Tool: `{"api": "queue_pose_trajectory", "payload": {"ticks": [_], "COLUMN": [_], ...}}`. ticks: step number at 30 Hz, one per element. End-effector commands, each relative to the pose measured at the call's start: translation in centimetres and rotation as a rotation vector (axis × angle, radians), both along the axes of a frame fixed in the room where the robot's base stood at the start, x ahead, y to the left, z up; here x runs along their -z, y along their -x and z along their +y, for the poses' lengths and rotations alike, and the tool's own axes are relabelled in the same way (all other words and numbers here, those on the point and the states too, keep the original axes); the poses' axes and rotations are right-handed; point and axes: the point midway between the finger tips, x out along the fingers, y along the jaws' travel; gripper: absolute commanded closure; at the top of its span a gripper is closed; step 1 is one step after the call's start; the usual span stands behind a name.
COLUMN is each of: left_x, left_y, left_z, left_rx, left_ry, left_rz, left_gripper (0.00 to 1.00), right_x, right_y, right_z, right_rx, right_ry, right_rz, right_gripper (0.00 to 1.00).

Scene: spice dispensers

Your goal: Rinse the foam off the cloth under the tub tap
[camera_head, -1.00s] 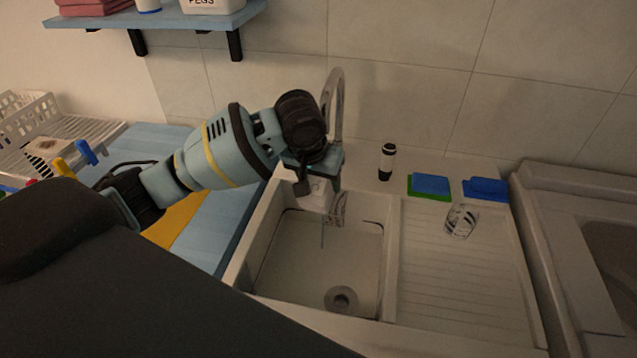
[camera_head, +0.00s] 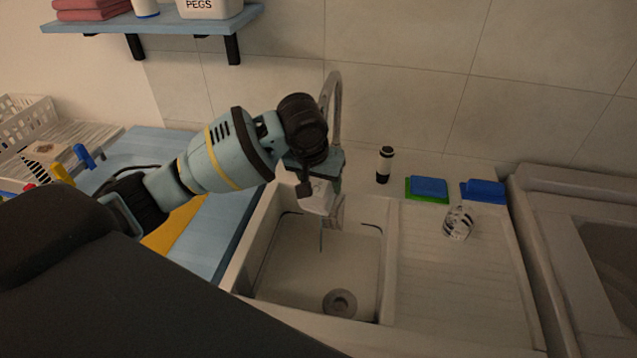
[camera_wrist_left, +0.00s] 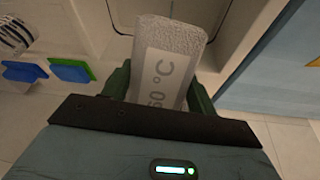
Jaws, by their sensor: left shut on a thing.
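My left gripper (camera_head: 316,176) is above the left side of the tub (camera_head: 262,250), near the curved tap (camera_head: 334,100). It is shut on the cloth (camera_head: 318,199), whose pale lower part hangs below the fingers. In the left wrist view the cloth (camera_wrist_left: 172,38) is a grey speckled piece with a "60 °C" label, between the green fingers (camera_wrist_left: 158,92). Foam is not clearly distinguishable on it. A thin bluish vertical line shows below the cloth; I cannot tell whether it is water. My right gripper is not in view.
The ribbed drainboard (camera_head: 450,270) right of the tub holds a striped glass (camera_head: 458,222). Behind it are a blue-green sponge (camera_head: 428,188), a blue one (camera_head: 484,191) and a small black-and-white bottle (camera_head: 384,165). A drain (camera_head: 340,303) is in the tub floor.

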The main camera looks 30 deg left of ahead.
Motion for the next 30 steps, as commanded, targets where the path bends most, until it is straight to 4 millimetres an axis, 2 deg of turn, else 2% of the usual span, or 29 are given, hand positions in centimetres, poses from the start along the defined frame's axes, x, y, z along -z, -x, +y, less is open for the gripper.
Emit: {"api": "queue_pose_trajectory", "payload": {"ticks": [15, 30], "left_x": [-0.1, -0.1], "left_y": [-0.3, 0.2], "left_z": [-0.6, 0.6], "left_rx": [0.001, 0.000], "left_ry": [0.001, 0.001], "left_rz": [-0.003, -0.002], "left_gripper": [0.67, 0.67], "right_x": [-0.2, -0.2], "right_y": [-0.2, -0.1], "right_z": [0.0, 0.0], "right_rx": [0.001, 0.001], "right_ry": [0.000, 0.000], "right_rz": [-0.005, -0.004], "right_gripper": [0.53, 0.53]}}
